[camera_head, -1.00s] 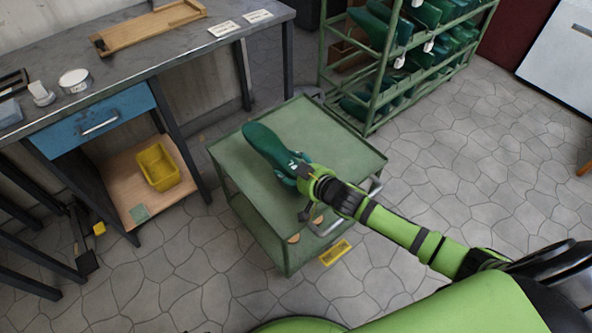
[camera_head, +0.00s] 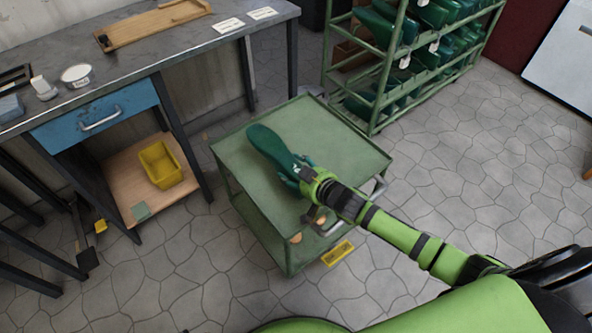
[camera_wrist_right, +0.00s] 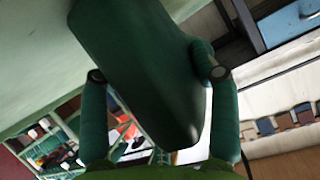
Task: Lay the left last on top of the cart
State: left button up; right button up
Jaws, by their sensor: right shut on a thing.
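The last (camera_head: 270,146) is dark green and foot-shaped. In the head view it is over the top of the green cart (camera_head: 333,133), with its rounded end toward the back left. My right gripper (camera_head: 298,176) is shut on its near end. In the right wrist view the last (camera_wrist_right: 140,65) lies between the two fingers of the right gripper (camera_wrist_right: 158,85). The cart top (camera_wrist_right: 30,50) shows beside it at the left. I cannot tell whether the last touches the cart top. My left gripper is not in view.
A workbench (camera_head: 150,60) with a blue drawer (camera_head: 95,116) stands at the left. A yellow bin (camera_head: 160,165) sits on its lower shelf. A green rack (camera_head: 375,75) of lasts stands behind the cart.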

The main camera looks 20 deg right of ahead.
jog(key=shift+f, duration=0.1)
dwell(0.3)
jog(key=o, duration=1.2)
jog(key=shift+f, duration=0.2)
jog(key=v, duration=1.2)
jog(key=shift+r, duration=0.1)
